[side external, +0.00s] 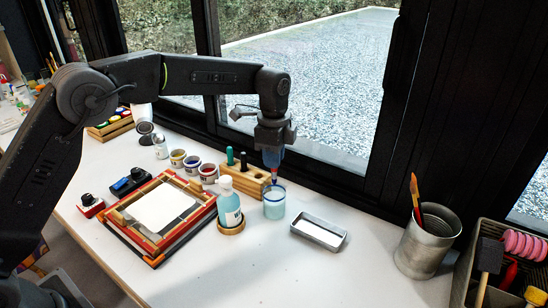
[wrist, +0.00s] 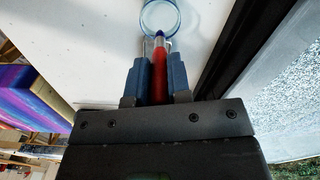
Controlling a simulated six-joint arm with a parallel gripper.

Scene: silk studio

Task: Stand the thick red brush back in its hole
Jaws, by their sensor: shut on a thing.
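My gripper (side external: 271,158) is shut on the thick red brush (wrist: 159,78), which points down with its blue-tinted tip towards the water jar. In the side view the tip is at or just above the mouth of the blue glass jar (side external: 274,208). I cannot tell whether it is inside the rim. The jar's round rim also shows in the wrist view (wrist: 143,20). The wooden brush block (side external: 258,193) stands just left of and behind the jar, with a green brush (side external: 230,156) and a dark brush (side external: 244,161) upright in it. Its right end is partly hidden.
A blue bottle (side external: 229,205) on a wooden coaster stands close left of the jar. A metal tray (side external: 318,232) lies to the right. Small paint pots (side external: 208,173) and a framed screen (side external: 163,207) are to the left.

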